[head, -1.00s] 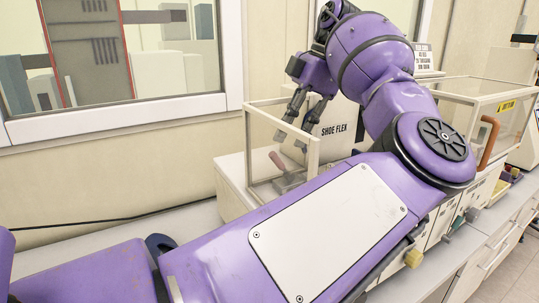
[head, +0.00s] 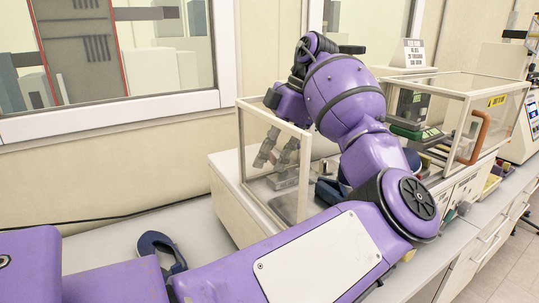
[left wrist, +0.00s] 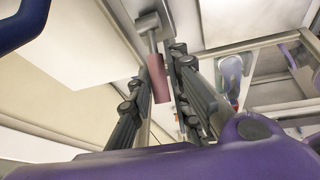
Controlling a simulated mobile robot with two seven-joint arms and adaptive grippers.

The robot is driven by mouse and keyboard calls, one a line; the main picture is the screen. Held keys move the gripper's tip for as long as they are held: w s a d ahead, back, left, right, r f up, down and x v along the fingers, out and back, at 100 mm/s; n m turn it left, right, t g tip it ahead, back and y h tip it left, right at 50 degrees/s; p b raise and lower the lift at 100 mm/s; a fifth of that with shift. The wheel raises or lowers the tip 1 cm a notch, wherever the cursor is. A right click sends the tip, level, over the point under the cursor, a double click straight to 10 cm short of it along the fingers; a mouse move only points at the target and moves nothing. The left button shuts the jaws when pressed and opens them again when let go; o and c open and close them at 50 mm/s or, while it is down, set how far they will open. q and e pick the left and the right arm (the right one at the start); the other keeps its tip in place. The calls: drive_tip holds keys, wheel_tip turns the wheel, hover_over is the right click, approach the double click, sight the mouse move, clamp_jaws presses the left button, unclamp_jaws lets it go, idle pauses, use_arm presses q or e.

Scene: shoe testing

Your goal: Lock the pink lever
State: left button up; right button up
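The pink lever (left wrist: 159,82) shows in the left wrist view, a pink grip on a grey metal stem. It lies between the two dark fingers of my left gripper (left wrist: 161,60), which stand apart on either side of it. I cannot tell whether either finger touches it. In the head view my left gripper (head: 275,156) points down inside the clear-walled enclosure (head: 241,150), over a grey metal part (head: 284,181). The pink grip is not clearly visible there. My right gripper is in neither view.
My left arm covers much of the enclosure's front and right. A dark blue shoe (head: 161,248) lies on the bench (head: 110,235) at the left. A second clear case (head: 455,88) with an orange handle (head: 474,138) stands at the right. The window wall is close behind.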

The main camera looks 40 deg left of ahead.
use_arm(q)
clamp_jaws()
